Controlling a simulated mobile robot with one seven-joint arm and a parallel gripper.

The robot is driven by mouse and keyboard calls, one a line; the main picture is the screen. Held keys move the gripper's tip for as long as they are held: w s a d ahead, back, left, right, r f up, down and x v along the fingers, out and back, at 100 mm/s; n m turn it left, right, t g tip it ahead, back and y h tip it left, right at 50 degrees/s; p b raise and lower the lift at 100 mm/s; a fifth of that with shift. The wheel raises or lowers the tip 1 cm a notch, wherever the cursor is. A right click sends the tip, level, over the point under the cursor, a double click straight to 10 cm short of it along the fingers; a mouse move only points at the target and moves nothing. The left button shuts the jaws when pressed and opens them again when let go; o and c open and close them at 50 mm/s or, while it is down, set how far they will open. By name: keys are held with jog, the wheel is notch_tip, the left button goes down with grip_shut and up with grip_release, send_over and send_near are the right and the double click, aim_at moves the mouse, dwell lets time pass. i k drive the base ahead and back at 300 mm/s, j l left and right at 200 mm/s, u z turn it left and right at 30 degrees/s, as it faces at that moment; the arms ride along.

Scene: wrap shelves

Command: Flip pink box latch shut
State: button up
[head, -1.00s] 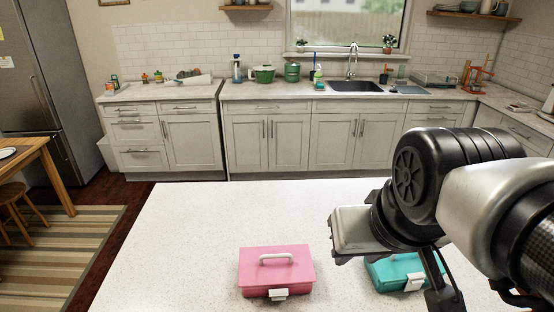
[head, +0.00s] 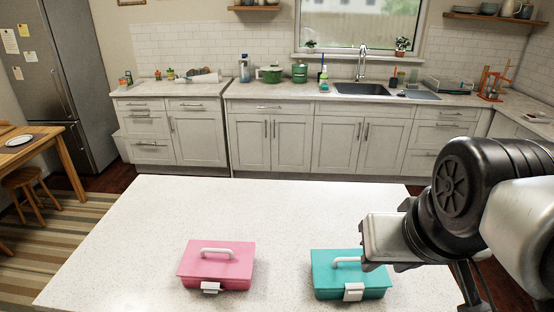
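The pink box (head: 216,265) stands on the white counter, lid down, with a white handle on top. Its white latch (head: 210,287) is at the middle of the front edge and looks shorter than the teal box's latch, as if jutting outward; its exact angle is too small to tell. My gripper (head: 384,240) is at the right, above and partly in front of the teal box, well apart from the pink box. Its fingers are not clear enough to show whether it is open.
A teal box (head: 335,283) with a white handle and latch (head: 354,291) stands to the right of the pink box. The white counter (head: 250,205) is otherwise clear. Kitchen cabinets stand beyond it, and a wooden table (head: 45,155) is at the left.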

aim_at(209, 287)
jog(key=l, duration=2.25)
jog(key=l+u, duration=0.15)
jog(key=u, duration=0.3)
jog(key=l+u, duration=0.1)
jog(key=u, duration=0.3)
jog(key=k+l+u, duration=0.1)
jog(key=u, duration=1.05)
